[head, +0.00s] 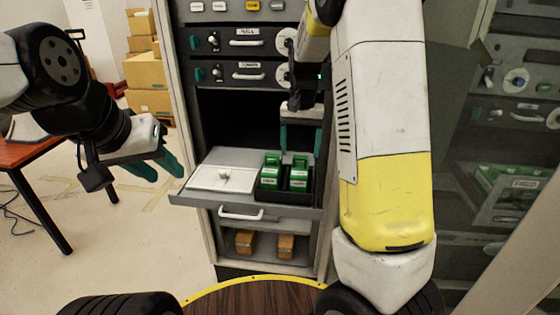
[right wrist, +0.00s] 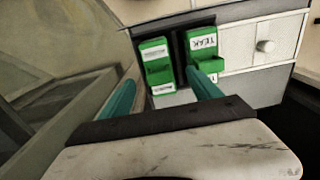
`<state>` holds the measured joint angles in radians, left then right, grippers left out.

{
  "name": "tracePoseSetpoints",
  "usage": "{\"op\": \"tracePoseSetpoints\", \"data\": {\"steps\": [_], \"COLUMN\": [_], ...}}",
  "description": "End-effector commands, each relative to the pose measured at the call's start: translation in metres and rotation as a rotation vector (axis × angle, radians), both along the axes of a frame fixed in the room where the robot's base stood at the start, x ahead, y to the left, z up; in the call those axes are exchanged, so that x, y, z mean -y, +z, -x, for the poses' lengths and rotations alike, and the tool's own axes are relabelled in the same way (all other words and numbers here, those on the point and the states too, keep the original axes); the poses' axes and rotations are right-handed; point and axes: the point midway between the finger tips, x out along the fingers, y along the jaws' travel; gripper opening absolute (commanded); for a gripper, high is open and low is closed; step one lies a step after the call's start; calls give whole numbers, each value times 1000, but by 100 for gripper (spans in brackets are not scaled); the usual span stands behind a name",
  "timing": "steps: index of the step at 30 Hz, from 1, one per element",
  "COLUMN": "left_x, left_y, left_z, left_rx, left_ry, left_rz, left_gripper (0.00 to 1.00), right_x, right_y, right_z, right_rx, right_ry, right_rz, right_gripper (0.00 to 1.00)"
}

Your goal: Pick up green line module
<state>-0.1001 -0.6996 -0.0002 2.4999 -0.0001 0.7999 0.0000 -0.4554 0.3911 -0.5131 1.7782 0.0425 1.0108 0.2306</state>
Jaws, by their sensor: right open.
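Two green modules with pale labels stand side by side in a black holder (head: 268,196) on the pulled-out drawer. In the head view one is the left module (head: 271,172) and the other is the right module (head: 298,176). In the right wrist view the module with a TEAK label (right wrist: 202,45) is on the right, and the other module (right wrist: 157,62) has an unreadable label. My right gripper (head: 301,140) is open above the modules; its fingers (right wrist: 163,98) look spread around the unreadable one, with one overlapping the TEAK module. My left gripper (head: 158,171) is open and empty, far left of the drawer.
A white lid with a knob (head: 223,178) lies on the drawer left of the modules. The drawer (head: 240,213) juts from a grey rack. Brown blocks (head: 245,241) sit on the shelf below. Glass and another rack (head: 515,130) are at the right; an orange table (head: 35,154) is at the left.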

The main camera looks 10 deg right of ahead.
Motion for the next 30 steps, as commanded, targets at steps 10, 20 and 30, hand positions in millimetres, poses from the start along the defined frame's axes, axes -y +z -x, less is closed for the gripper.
{"op": "tracePoseSetpoints", "data": {"steps": [10,20,30], "left_x": [0,0,0], "left_y": [0,0,0], "left_z": [0,0,0], "left_rx": [0,0,0], "left_ry": [0,0,0], "left_rz": [0,0,0], "left_gripper": [36,36,36], "right_x": [2,5,5], "right_y": [-36,-78,-80], "right_z": [-2,-2,-2], "right_rx": [-8,-7,-4], "right_ry": [-3,-3,-3], "right_rz": [9,9,7], "right_gripper": [73,73,59]}}
